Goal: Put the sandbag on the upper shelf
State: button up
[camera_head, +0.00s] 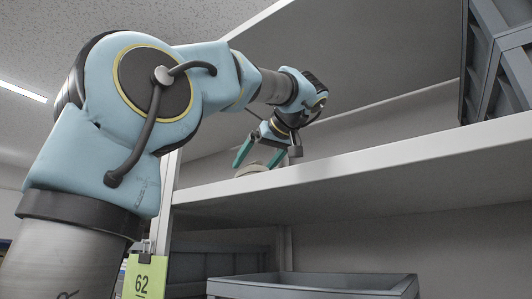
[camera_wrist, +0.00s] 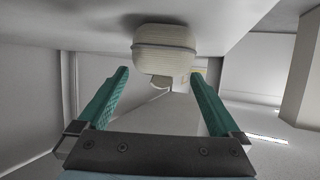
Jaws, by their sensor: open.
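The sandbag (camera_wrist: 165,42) is a pale cream, rounded bundle with a seam and a small tab. In the wrist view it sits against the shelf surface at the top of the picture, just beyond my fingertips. In the head view only a small part of the sandbag (camera_head: 252,169) shows on the upper shelf (camera_head: 350,162), behind the shelf's front edge. My gripper (camera_head: 258,161) is over that shelf with its teal fingers apart. In the wrist view my gripper (camera_wrist: 160,74) is open and nothing is between its fingers. I cannot tell whether a finger touches the sandbag.
A dark grey crate (camera_head: 497,60) stands on the upper shelf at the right. A grey bin (camera_head: 310,287) is on the level below. A green tag reading 62 (camera_head: 145,277) hangs at the left upright. The shelf between gripper and crate looks clear.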

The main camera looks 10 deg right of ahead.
jog(key=v, duration=0.7)
jog(key=shift+s+d+b, duration=0.1)
jog(key=shift+s+b, duration=0.15)
jog(key=shift+b, duration=0.05)
